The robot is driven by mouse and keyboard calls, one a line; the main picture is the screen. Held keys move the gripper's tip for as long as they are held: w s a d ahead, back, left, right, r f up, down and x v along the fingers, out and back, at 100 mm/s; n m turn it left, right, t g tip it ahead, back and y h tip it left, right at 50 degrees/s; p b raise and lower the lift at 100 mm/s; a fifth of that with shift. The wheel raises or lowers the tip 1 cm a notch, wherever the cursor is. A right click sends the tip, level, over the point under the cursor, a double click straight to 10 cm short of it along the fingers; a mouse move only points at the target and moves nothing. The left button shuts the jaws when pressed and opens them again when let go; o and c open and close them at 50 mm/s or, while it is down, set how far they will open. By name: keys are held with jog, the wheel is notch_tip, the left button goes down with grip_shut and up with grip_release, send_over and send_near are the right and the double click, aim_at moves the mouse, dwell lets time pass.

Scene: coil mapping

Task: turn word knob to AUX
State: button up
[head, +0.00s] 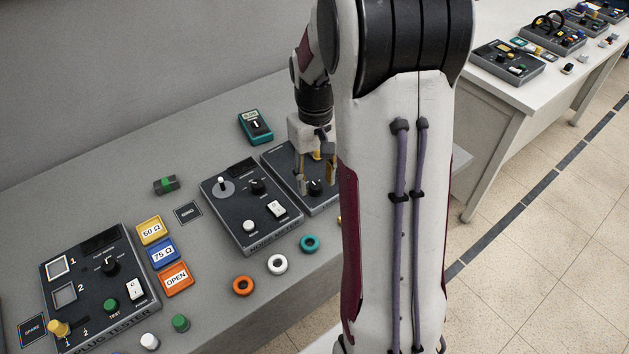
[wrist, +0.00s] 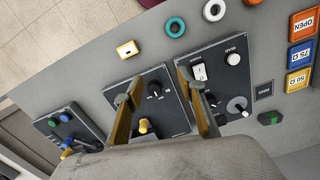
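My gripper (head: 315,184) is open and empty, above the dark panel box (head: 274,158) right of the noise meter. It also shows in the wrist view (wrist: 166,96), its two fingers apart over that box (wrist: 176,116). A black knob with a pale pointer (wrist: 155,90) on this box lies between the fingers in the picture, with no visible contact. It shows in the head view (head: 316,188) just under the fingers. A yellow knob (wrist: 144,126) sits on the same box. The lettering around the black knob is too small to read, so I cannot tell where it points.
The noise meter box (head: 231,232) stands close to the left, with a joystick, knob, switch and white button. Orange (head: 243,285), white (head: 277,264) and teal (head: 310,244) rings lie along the front edge. A plug tester (head: 75,262) stands at lower left.

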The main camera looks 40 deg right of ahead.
aim_at(315, 185)
jog(key=shift+n+t, duration=0.3)
jog(key=shift+n, duration=0.5)
jog(key=w+d, duration=0.2)
jog(key=w, duration=0.1)
jog(key=w+d+f, duration=0.1)
jog(key=w, duration=0.1)
jog(key=shift+d+f, duration=0.1)
jog(key=shift+d, duration=0.2)
jog(key=shift+n, duration=0.3)
jog(key=shift+f, duration=0.1)
jog(key=shift+f, duration=3.8)
jog(key=c, duration=1.1)
